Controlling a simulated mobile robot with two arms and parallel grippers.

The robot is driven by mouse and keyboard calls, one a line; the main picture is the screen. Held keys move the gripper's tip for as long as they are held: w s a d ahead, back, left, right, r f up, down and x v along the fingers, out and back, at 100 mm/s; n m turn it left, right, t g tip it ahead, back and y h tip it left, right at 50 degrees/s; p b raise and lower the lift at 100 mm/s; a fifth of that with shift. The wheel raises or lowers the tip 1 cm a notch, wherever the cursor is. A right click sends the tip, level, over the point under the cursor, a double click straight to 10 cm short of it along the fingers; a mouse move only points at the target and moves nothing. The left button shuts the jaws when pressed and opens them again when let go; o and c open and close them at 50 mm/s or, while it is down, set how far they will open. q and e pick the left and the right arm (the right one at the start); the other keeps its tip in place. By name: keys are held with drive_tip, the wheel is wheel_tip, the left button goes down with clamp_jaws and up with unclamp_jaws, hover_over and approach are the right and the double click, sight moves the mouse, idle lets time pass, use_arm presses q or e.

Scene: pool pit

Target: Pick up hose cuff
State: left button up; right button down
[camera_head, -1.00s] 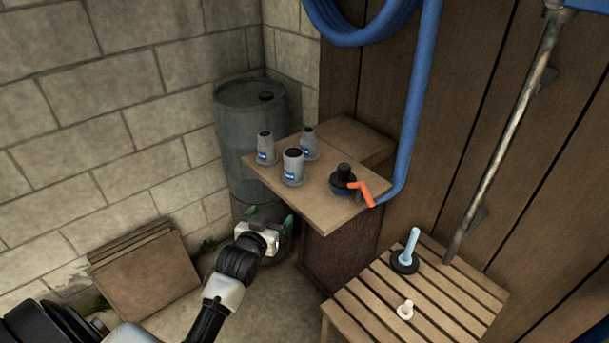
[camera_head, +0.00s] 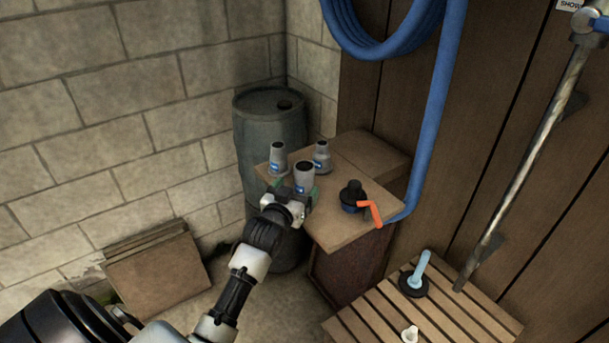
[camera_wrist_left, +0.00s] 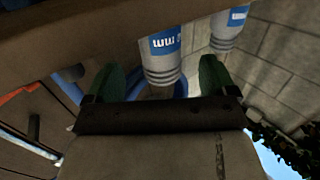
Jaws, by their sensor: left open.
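Three grey hose cuffs with blue labels stand on a wooden tabletop. The nearest cuff (camera_head: 304,174) is in front, with one cuff (camera_head: 278,158) behind to the left and another cuff (camera_head: 321,157) behind to the right. My left gripper (camera_head: 293,191) is open at the near edge of the tabletop, right at the nearest cuff, whose lower part is partly hidden by it. In the left wrist view, a cuff (camera_wrist_left: 162,58) shows between the two green fingers (camera_wrist_left: 161,80); I cannot tell whether they touch it. My right gripper is not in view.
The tabletop (camera_head: 340,232) also bears a black and blue fitting (camera_head: 352,194) with an orange handle (camera_head: 371,212). A blue hose (camera_head: 428,120) hangs behind it. A barrel (camera_head: 268,135) stands at the back left. A slatted table (camera_head: 450,325) is at lower right.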

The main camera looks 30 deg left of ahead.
sight(300, 182)
use_arm(q)
drive_tip(key=shift+w, duration=0.35)
drive_tip(key=shift+w+a+r, duration=0.1)
drive_tip(key=shift+w, duration=0.2)
drive_tip(key=shift+p+x, duration=0.9)
drive_tip(key=shift+x, duration=1.3)
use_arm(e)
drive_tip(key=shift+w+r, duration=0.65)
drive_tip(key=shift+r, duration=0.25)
use_arm(q)
drive_tip(key=shift+s+r, duration=0.1)
drive_tip(key=shift+c, duration=0.5)
drive_tip(key=c, duration=0.9)
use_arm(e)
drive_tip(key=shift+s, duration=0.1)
